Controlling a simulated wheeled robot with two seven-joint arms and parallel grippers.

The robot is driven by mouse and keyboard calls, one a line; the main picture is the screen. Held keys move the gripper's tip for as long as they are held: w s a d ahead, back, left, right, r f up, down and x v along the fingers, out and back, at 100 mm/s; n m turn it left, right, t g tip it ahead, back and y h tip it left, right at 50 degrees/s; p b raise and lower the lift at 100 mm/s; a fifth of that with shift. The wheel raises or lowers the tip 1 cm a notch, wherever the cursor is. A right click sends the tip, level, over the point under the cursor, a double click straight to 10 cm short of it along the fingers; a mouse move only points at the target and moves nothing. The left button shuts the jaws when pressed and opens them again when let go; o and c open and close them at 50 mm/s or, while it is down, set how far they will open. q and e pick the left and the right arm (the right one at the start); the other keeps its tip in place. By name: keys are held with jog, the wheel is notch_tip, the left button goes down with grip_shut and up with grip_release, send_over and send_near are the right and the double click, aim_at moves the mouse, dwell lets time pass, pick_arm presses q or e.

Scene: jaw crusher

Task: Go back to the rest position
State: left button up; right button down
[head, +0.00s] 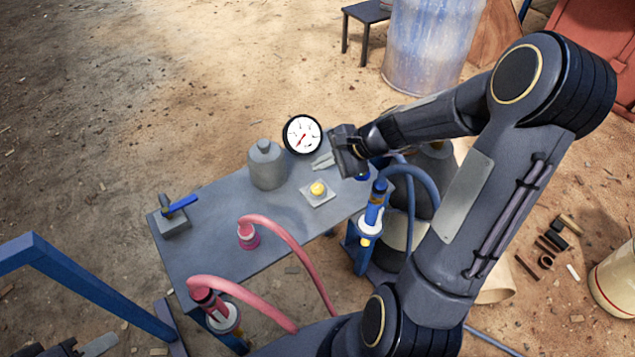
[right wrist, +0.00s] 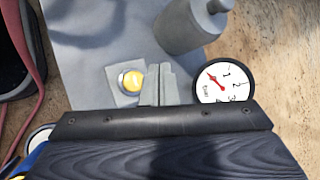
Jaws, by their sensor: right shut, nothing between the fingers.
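My right gripper (head: 321,162) reaches over the far right part of the grey table (head: 205,255). Its pale fingers are together and hold nothing; they also show shut in the right wrist view (right wrist: 159,86). In the head view they are just beyond a yellow button on a grey plate (head: 318,190) and near a white dial gauge (head: 302,134). In the right wrist view, the button (right wrist: 131,82) is left of the fingers and the gauge (right wrist: 224,83) right. At the bottom left edge, what looks like my left gripper (head: 98,345) is mostly cut off, its jaws unclear.
A grey cylinder (head: 266,165) and a blue-handled valve (head: 177,214) stand on the table. Pink hoses (head: 290,240) cross its front; a blue hose (head: 418,175) arches under my right arm. A blue frame (head: 85,280) is front left. Open ground lies left.

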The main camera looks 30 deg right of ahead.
dwell(0.4)
jog(key=s+a+r+n+g, duration=0.1)
jog(key=s+a+r+n, duration=0.5)
jog(key=s+r+n, duration=0.15)
jog(key=s+a+r+n+h, duration=0.25)
jog(key=s+n, duration=0.65)
jog(key=s, duration=0.5)
notch_tip(320, 180, up, 14)
jog(key=p, duration=1.4)
jog(key=shift+d+r+p, duration=0.15)
jog(key=shift+r+p, duration=0.05)
jog(key=shift+p, duration=0.2)
jog(key=shift+m, duration=0.25)
